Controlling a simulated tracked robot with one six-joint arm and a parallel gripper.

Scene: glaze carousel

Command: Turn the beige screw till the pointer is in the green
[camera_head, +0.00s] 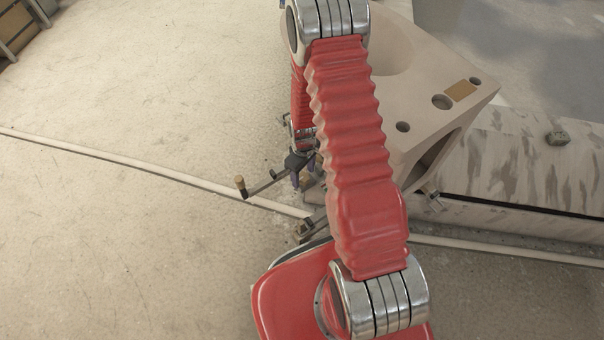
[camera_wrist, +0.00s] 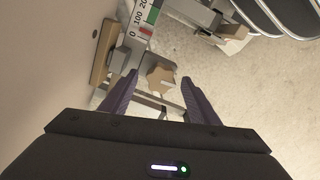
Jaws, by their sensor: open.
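The beige screw, a star-shaped knob (camera_wrist: 160,79), shows in the wrist view on a grey metal bracket. My gripper (camera_wrist: 160,92) is open, with one purple finger on either side of the knob; I cannot tell whether they touch it. A scale (camera_wrist: 143,22) marked 0, 100 and 200, with green and red bands, stands just above the knob in the picture. I cannot make out the pointer. In the head view my gripper (camera_head: 302,172) is small and partly behind my red arm, beside a thin crank arm with a beige end (camera_head: 240,186). The screw cannot be made out there.
A beige block with a bowl and holes (camera_head: 425,75) stands right of my gripper in the head view. A grey-streaked slab (camera_head: 510,170) lies beyond it. A pale pipe (camera_head: 130,168) crosses the floor.

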